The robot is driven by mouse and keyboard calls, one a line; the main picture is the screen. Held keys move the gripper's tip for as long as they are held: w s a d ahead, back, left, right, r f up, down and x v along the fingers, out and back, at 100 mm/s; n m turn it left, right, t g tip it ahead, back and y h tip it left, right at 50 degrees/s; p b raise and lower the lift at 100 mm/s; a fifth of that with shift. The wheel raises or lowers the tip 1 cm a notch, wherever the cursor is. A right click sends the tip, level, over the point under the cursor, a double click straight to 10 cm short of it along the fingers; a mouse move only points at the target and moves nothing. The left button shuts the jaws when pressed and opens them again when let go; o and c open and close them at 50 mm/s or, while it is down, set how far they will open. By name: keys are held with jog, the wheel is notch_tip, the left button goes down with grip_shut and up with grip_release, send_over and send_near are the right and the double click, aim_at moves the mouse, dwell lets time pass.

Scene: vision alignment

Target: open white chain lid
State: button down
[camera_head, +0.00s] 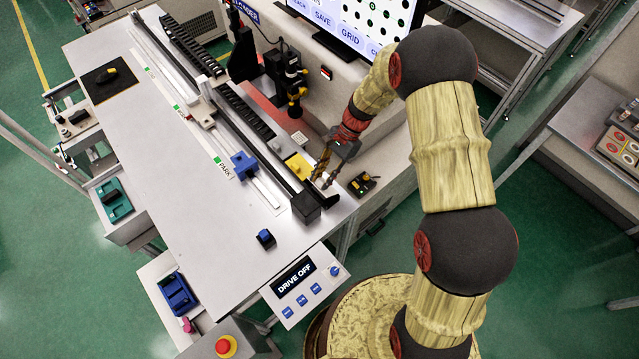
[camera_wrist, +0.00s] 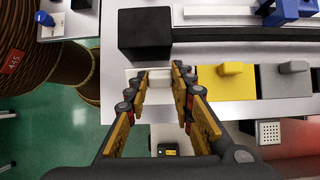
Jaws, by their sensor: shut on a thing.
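The white chain lid (camera_wrist: 160,86) shows in the wrist view as a small white raised block at the near end of a row of lids, beside the yellow lid (camera_wrist: 228,86). My gripper (camera_wrist: 161,70) has its two fingers on either side of the white block and is shut on it. In the head view my gripper (camera_head: 318,180) reaches down at the near right end of the rail, just right of the yellow lid (camera_head: 297,165). The white lid is largely hidden there by the fingers. I cannot tell whether it is raised.
A black box (camera_wrist: 145,32) stands right beyond the white lid. A grey lid (camera_wrist: 288,80) lies past the yellow one. A blue carriage (camera_head: 243,165) sits on the rail. A small black device (camera_head: 362,184) lies right of my gripper. A monitor (camera_head: 352,22) stands behind.

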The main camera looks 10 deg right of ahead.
aim_at(323, 181)
jog(key=d+g+y+b, duration=0.1)
jog(key=w+d+g+y+b, duration=0.1)
jog(key=y, duration=0.1)
jog(key=shift+w, duration=0.25)
jog(key=g+y+b, duration=0.1)
jog(key=w+d+y+b, duration=0.1)
jog(key=d+g+y+b, duration=0.1)
jog(key=shift+w+f+g+y, duration=0.15)
jog(key=shift+f+g+y, duration=0.15)
jog(key=shift+y, duration=0.1)
jog(key=shift+w+d+g+y, duration=0.3)
jog(key=shift+d+g+y, duration=0.25)
jog(key=shift+y, duration=0.35)
jog(key=shift+w+d+f+g+y, duration=0.15)
jog(key=shift+d+f+g+y, duration=0.1)
jog(key=shift+g+y, duration=0.25)
jog(key=shift+f, duration=0.1)
jog(key=c, duration=1.5)
grip_release()
jog(key=shift+c, duration=0.2)
jog(key=shift+a+r, duration=0.1)
jog(key=shift+r, duration=0.1)
